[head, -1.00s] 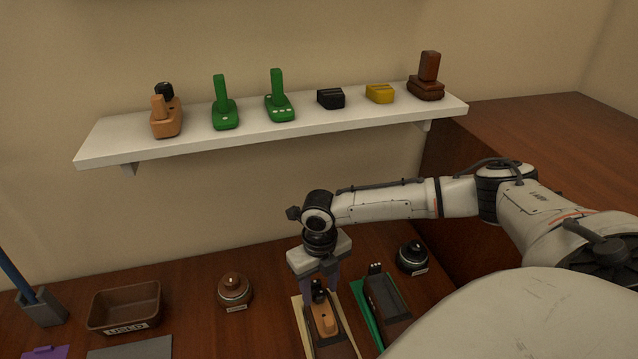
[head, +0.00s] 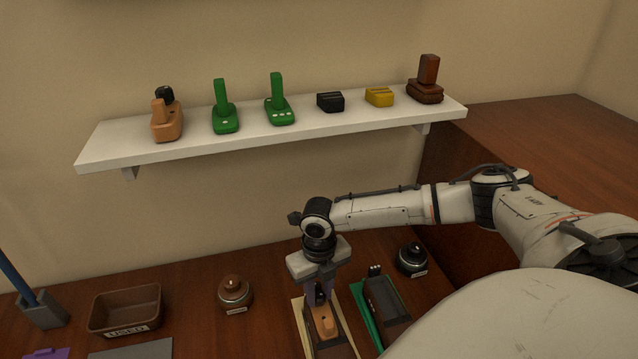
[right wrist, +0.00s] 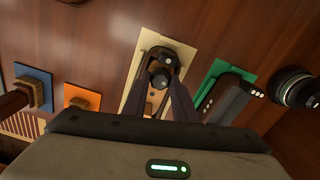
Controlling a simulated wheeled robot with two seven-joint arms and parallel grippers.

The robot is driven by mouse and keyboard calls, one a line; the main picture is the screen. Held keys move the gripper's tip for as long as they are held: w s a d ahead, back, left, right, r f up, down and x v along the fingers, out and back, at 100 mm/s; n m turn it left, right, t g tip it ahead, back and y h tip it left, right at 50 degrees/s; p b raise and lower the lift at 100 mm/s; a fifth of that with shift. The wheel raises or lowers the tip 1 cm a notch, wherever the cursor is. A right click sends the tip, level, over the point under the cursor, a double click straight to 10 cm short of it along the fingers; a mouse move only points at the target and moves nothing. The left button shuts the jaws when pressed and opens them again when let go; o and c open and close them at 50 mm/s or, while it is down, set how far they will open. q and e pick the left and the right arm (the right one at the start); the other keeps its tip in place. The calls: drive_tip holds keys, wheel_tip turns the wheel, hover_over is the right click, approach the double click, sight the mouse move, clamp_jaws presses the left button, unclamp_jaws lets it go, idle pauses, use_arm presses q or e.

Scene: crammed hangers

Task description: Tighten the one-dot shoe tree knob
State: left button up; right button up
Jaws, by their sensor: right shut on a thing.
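A tan shoe tree (head: 323,322) with a dark knob (right wrist: 159,79) lies in a dark holder on a cream mat (head: 302,326) on the table. The right wrist view shows one pale dot (right wrist: 167,60) on the dark end piece beyond the knob. My right gripper (head: 320,293) points down over the shoe tree, and its two fingers (right wrist: 161,84) are shut on the knob, one on each side. The fingers partly hide the shoe tree. How tight the knob sits cannot be seen. My left gripper is not in view.
A dark holder (head: 388,299) on a green mat (head: 364,318) stands close on the right. Round tins (head: 235,292) (head: 411,258) stand either side. A brown bin (head: 125,310) is at left. The white shelf (head: 190,143) above holds several shoe trees and blocks.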

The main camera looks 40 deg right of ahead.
drive_tip(key=m+p, duration=0.2)
drive_tip(key=shift+r+p, duration=0.25)
drive_tip(key=shift+p, duration=0.1)
drive_tip(key=shift+m+p, duration=1.5)
drive_tip(key=shift+m, duration=0.1)
drive_tip(key=shift+f+m+p, duration=0.1)
drive_tip(key=shift+m+p, duration=0.4)
drive_tip(key=shift+m, duration=0.2)
drive_tip(key=shift+m+p, duration=0.35)
drive_tip(key=shift+m, duration=0.15)
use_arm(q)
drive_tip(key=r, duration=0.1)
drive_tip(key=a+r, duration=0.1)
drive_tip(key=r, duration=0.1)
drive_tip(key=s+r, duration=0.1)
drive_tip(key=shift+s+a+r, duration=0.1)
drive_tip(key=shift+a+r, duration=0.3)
use_arm(e)
drive_tip(key=shift+f+m, duration=0.1)
drive_tip(key=shift+m, duration=0.4)
drive_tip(key=o, duration=1)
